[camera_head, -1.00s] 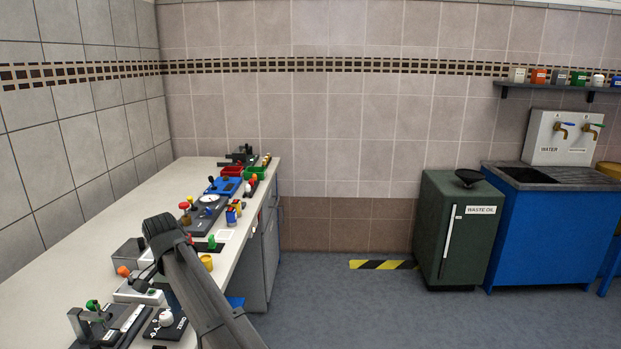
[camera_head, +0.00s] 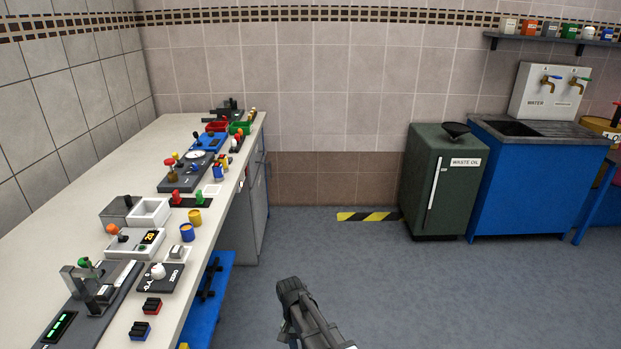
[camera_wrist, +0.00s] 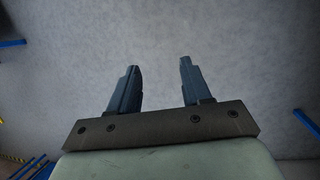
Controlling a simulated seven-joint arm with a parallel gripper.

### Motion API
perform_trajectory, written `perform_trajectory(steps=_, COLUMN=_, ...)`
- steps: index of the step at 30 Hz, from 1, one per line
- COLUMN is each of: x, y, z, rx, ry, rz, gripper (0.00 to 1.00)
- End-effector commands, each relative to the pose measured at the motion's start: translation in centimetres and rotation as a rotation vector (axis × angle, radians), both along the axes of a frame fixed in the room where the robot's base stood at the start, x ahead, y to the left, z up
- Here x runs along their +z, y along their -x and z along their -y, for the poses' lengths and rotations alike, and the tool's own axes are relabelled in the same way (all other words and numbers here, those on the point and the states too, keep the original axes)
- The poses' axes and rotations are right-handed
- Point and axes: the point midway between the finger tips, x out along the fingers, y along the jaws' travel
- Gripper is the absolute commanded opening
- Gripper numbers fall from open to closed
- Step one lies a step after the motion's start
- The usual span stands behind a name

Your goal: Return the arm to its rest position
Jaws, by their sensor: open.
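My gripper shows in the wrist view (camera_wrist: 157,88) with its two dark fingers spread apart and nothing between them. It faces bare grey floor there. In the head view my arm (camera_head: 308,318) is at the bottom centre, over the floor to the right of the workbench and clear of it. The fingertips cannot be made out in the head view. The sliding jack (camera_head: 88,290) seems to be the grey device with a green knob at the front left of the bench, apart from my arm.
The long workbench (camera_head: 66,212) along the left wall holds several devices and small blocks. A blue shelf (camera_head: 208,300) sits below its edge. A green waste oil cabinet (camera_head: 443,185) and a blue sink unit (camera_head: 530,185) stand at the back right. The floor between is open.

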Motion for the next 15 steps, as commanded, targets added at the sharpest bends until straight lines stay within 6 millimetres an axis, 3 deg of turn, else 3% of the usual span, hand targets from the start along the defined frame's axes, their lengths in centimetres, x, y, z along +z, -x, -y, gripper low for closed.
perform_trajectory(steps=6, x=-5.7, y=4.3, z=5.0, rx=0.017, ry=-0.026, rz=-0.063, gripper=0.48)
perform_trajectory(steps=15, x=-12.1, y=10.9, z=10.7, rx=0.04, ry=-0.073, rz=-0.139, gripper=0.48)
